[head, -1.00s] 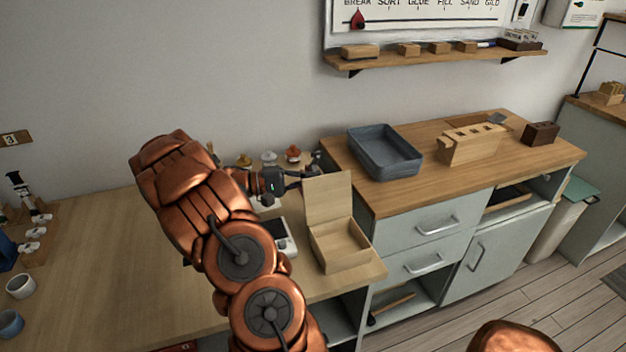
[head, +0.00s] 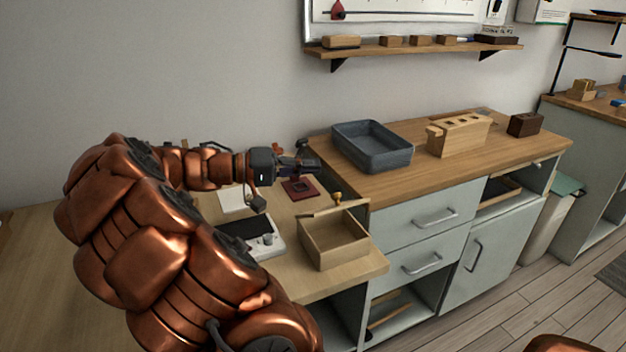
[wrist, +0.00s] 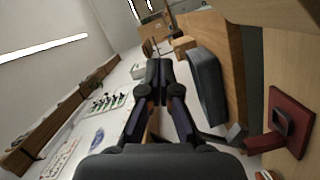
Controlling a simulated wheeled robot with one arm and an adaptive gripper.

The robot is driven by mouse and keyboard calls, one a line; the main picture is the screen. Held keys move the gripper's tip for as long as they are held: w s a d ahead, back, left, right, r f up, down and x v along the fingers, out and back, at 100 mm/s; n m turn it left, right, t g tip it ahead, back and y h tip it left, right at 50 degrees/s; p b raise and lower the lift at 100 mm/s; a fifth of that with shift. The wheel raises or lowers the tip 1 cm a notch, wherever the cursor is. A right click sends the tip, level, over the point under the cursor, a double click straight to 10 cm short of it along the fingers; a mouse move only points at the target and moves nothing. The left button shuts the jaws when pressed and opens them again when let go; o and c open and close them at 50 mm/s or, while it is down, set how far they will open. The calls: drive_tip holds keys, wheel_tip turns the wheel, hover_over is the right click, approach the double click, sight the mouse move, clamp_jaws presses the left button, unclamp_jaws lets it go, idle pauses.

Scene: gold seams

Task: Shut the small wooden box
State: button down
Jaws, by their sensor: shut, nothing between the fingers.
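The small wooden box (head: 336,250) sits on the light wooden bench near its right front corner, with its inside visible and empty. Its lid (head: 318,212) shows only as a thin pale strip along the back rim, seen nearly edge-on; its exact angle is hard to tell. My gripper (head: 312,164) is shut and empty, above and behind the box, pointing right and apart from the lid in the picture. In the wrist view my gripper (wrist: 158,68) shows its fingers together; the box cannot be made out clearly there.
A blue-grey tray (head: 372,150) and a slotted wooden block (head: 458,137) stand on the higher cabinet to the right. A dark red pad (head: 300,188) lies behind the box. A white device (head: 258,239) stands left of it. A small gold-topped thing (head: 338,197) shows behind the rim.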

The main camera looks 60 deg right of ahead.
drive_tip(key=m+b, duration=0.1)
drive_tip(key=s+a+b, duration=0.1)
drive_tip(key=b, duration=0.1)
drive_tip(key=s+m+b, duration=0.1)
drive_tip(key=shift+s+a+f+m+t+b, duration=0.15)
drive_tip(key=shift+a+f+m+t+b, duration=0.15)
drive_tip(key=shift+a+t+b, duration=0.1)
drive_tip(key=s+m+b, duration=0.1)
drive_tip(key=b, duration=0.1)
drive_tip(key=a+m+b, duration=0.1)
drive_tip(key=shift+s+a+f+t+b, duration=0.2)
drive_tip(key=shift+s+a+t+b, duration=0.05)
drive_tip(key=shift+s+t+b, duration=0.15)
drive_tip(key=s+a+m+b, duration=0.1)
drive_tip(key=b, duration=0.1)
drive_tip(key=s+a+f+m+t+b, duration=0.1)
drive_tip(key=m+b, duration=0.1)
drive_tip(key=b, duration=0.1)
drive_tip(key=s+f+m+b, duration=0.1)
drive_tip(key=b, duration=0.1)
drive_tip(key=shift+s+a+f, duration=0.25)
drive_tip(key=shift+a, duration=0.15)
drive_tip(key=m+b, duration=0.1)
drive_tip(key=s+a+f+m+t+b, duration=0.1)
drive_tip(key=shift+f+h+b, duration=0.2)
drive_tip(key=shift+h+b, duration=0.2)
drive_tip(key=shift+s+a+f+m+b, duration=0.25)
drive_tip(key=shift+s+f+m+b, duration=0.1)
drive_tip(key=shift+f+m+b, duration=0.4)
drive_tip(key=shift+r, duration=0.1)
